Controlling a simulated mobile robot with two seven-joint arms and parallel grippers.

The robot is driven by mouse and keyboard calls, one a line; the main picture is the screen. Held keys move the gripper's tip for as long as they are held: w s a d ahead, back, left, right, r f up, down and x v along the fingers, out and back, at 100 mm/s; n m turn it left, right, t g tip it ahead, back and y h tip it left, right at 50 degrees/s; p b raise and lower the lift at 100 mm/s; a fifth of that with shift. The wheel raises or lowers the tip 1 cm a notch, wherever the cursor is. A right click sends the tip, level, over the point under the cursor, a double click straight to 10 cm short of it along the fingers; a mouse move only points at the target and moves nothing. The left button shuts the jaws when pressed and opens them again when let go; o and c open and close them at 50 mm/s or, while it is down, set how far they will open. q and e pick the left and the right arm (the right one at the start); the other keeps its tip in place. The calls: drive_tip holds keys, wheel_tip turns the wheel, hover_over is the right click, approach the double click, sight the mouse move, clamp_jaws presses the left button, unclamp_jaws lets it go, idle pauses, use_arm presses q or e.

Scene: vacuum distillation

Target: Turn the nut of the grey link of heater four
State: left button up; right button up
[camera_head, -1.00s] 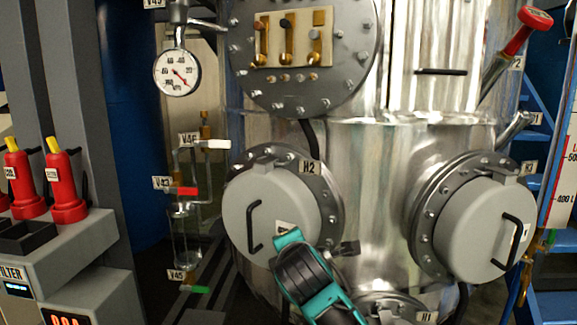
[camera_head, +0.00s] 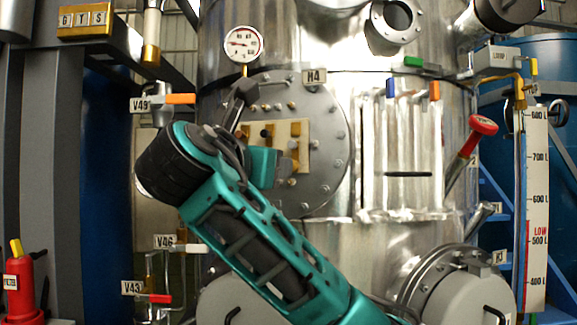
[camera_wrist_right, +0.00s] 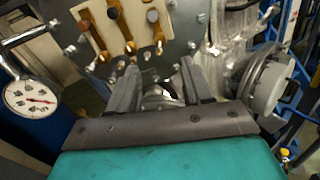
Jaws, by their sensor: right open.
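The heater four flange, labelled H4 (camera_head: 314,77), is a round grey plate with bolts on the metal vessel. Its cream panel (camera_head: 303,129) bears three brass links. The grey-capped link (camera_wrist_right: 153,17) is the rightmost in the right wrist view, and small nuts show below the links. My right arm crosses in front of the panel's left part in the head view and hides some of it. My right gripper (camera_wrist_right: 160,72) is open and empty, its two fingers apart just below the panel. My left gripper is not in view.
A pressure gauge (camera_head: 242,43) is above the flange. Valves V49 (camera_head: 180,99), V46 (camera_head: 190,248) and V43 (camera_head: 160,298) stand at the left. A red-topped handle (camera_head: 482,125) sticks out at right. A heater flange (camera_wrist_right: 268,85) is right of my fingers.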

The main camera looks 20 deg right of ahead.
drive_tip(key=p+x, duration=0.2)
drive_tip(key=x, duration=0.9)
drive_tip(key=shift+w+d, duration=0.2)
drive_tip(key=shift+w, duration=0.1)
clamp_jaws()
